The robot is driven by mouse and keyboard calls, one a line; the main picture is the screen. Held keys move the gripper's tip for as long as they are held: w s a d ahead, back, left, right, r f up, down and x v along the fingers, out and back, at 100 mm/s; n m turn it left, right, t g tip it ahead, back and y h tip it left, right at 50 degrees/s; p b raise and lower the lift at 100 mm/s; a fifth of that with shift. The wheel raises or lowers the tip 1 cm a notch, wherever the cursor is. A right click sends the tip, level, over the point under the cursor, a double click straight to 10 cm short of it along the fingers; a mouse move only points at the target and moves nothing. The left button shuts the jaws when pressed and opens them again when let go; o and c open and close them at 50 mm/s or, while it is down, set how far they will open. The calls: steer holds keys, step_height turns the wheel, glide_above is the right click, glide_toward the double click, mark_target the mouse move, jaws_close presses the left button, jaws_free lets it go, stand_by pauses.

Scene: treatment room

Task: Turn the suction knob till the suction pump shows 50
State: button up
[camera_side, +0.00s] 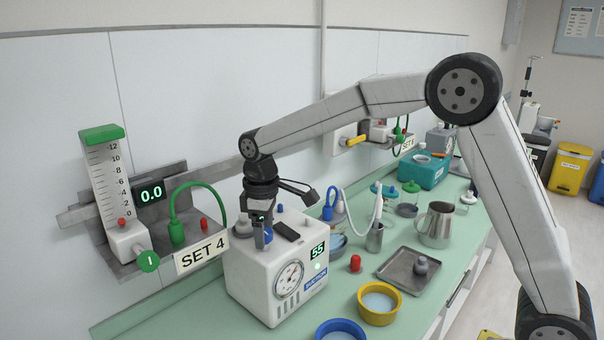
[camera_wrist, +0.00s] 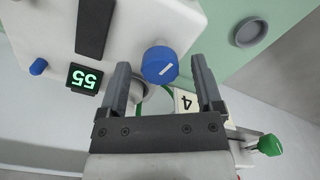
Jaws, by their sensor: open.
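The suction pump (camera_side: 262,272) is a white box on the green counter, with a round dial gauge on its front. Its green display (camera_side: 317,251) reads 55, and the display also shows upside down in the wrist view (camera_wrist: 84,79). The suction knob (camera_wrist: 160,65) is blue with a white line, on the pump's top; in the side view it is mostly hidden by the fingers. My gripper (camera_side: 262,235) points down over the pump's top. In the wrist view its open fingers (camera_wrist: 162,82) stand apart on either side of the knob, with gaps visible.
A wall flowmeter (camera_side: 106,180) with a 0.0 display and SET 4 label stands left of the pump. A black handle (camera_side: 287,230) is on the pump's top. A yellow bowl (camera_side: 379,302), metal tray (camera_side: 408,270) and steel jug (camera_side: 437,225) stand to the right.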

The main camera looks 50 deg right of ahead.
jaws_close()
stand_by(0.3)
steer(key=shift+m, duration=1.5)
jaws_free()
steer(key=shift+r, duration=0.1)
